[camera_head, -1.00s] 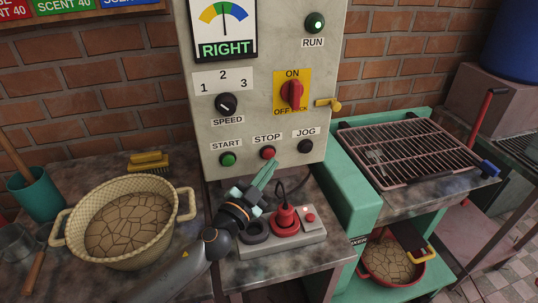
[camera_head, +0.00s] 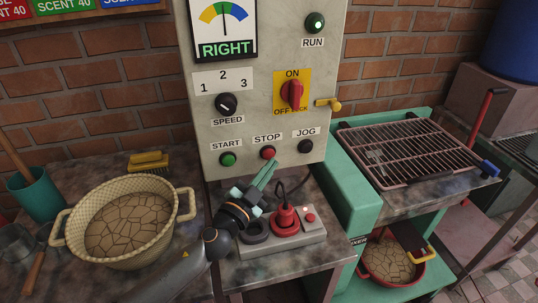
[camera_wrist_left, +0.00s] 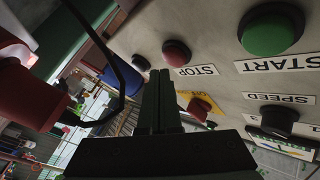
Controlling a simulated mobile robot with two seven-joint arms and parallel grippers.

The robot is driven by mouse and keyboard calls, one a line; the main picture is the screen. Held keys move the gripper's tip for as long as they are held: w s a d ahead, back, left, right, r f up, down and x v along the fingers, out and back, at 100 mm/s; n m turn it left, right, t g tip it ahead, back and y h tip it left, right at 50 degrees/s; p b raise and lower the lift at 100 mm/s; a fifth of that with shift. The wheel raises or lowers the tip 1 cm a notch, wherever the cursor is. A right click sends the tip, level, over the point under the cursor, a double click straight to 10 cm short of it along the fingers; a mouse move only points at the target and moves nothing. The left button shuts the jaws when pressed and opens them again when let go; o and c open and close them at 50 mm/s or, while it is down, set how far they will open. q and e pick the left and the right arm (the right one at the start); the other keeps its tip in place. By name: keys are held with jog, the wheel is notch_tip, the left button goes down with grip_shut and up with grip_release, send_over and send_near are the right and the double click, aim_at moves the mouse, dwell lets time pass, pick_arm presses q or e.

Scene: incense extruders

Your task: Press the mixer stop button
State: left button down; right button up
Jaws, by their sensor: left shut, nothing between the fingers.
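The red STOP button (camera_head: 268,153) is on the lower part of the grey control panel (camera_head: 240,120), between the green START button (camera_head: 228,159) and the black JOG button (camera_head: 305,146). My left gripper (camera_head: 268,170) is shut and empty, its green fingertips just below the STOP button in the head view. In the left wrist view the STOP button (camera_wrist_left: 176,53) lies beyond and slightly right of the shut fingers (camera_wrist_left: 160,75). A gap shows between them there. The green START button (camera_wrist_left: 270,30) is further right. My right gripper is not in view.
A red plug on a power strip (camera_head: 285,235) with a cable stands close under the panel, beside my left gripper. A woven basket (camera_head: 125,222) is at the left.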

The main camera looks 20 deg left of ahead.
pick_arm(q)
jog(key=shift+w, duration=0.1)
dwell(0.3)
jog(key=shift+w+a, duration=0.25)
jog(key=shift+w, duration=0.05)
jog(key=shift+w+a, duration=0.3)
jog(key=shift+w, duration=0.1)
dwell(0.9)
jog(key=shift+s+d, duration=0.55)
jog(key=shift+s, duration=0.25)
jog(key=s+d, duration=0.1)
jog(key=s, duration=0.1)
jog(key=s+d, duration=0.1)
jog(key=s, duration=0.1)
jog(key=shift+d, duration=0.4)
